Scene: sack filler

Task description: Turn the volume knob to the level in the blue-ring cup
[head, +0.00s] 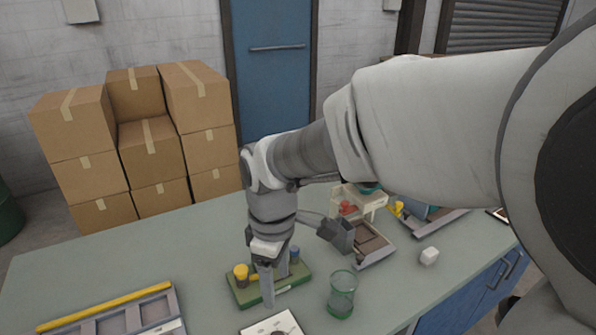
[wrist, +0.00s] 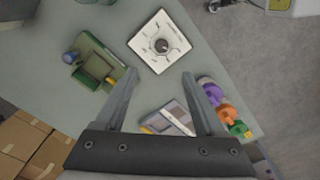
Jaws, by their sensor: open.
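The volume knob (wrist: 162,45) is a small dark dial at the middle of a white square panel with markings around it. The panel (head: 270,326) is cut off at the bottom edge of the head view. My gripper (head: 276,290) points down over the bench, and its open fingers (wrist: 159,73) hold nothing in the wrist view. The knob appears just beyond the fingertips there, apart from them. A clear cup (head: 341,296) with a green tint stands right of the gripper in the head view. I cannot make out a blue ring or its level.
A green block (wrist: 97,62) with yellow and blue parts lies close beside the gripper. A tray (head: 110,318) with a yellow bar is at the lower left. The left bench top is mostly clear.

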